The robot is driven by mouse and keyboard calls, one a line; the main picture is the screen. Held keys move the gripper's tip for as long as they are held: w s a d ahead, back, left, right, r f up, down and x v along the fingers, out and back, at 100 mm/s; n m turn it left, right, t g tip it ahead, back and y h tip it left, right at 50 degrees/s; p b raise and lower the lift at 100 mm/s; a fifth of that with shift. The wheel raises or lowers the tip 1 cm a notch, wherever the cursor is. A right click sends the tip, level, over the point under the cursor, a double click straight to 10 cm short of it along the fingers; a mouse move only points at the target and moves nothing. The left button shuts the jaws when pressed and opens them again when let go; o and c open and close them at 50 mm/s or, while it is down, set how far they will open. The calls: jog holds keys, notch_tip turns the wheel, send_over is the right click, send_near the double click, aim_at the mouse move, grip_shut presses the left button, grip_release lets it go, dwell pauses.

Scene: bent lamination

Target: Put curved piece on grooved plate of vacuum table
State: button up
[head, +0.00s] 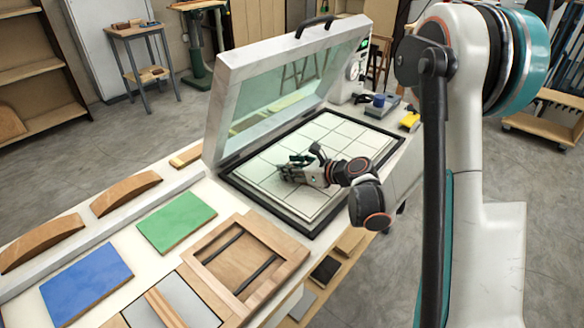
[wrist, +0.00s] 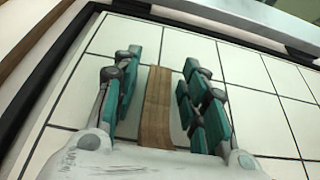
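The white grooved plate (head: 345,143) with dark grid lines lies in the black-framed vacuum table, under a raised lid. My gripper (head: 284,171) is low over the middle of the plate. In the wrist view, a brown curved wooden piece (wrist: 157,105) is on the plate between the green-padded fingers of my gripper (wrist: 157,88). The fingers stand apart, with white plate showing on both sides of the piece. The piece's near end is hidden by the gripper body. In the head view the gripper hides most or all of this piece.
The glazed lid (head: 290,85) stands open along the plate's back left side. Two more curved wooden pieces (head: 126,193) lie on the bench at left. A green board (head: 176,222), a blue board (head: 86,284) and a wooden frame (head: 290,262) lie nearer. The plate around the gripper is clear.

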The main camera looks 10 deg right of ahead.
jog(key=shift+s+d+r, duration=0.1)
jog(key=shift+d+r, duration=0.05)
jog(key=shift+r, duration=0.1)
jog(key=p+v, duration=0.4)
jog(key=v, duration=0.7)
jog(key=shift+s+d, duration=0.15)
jog(key=shift+s, duration=0.15)
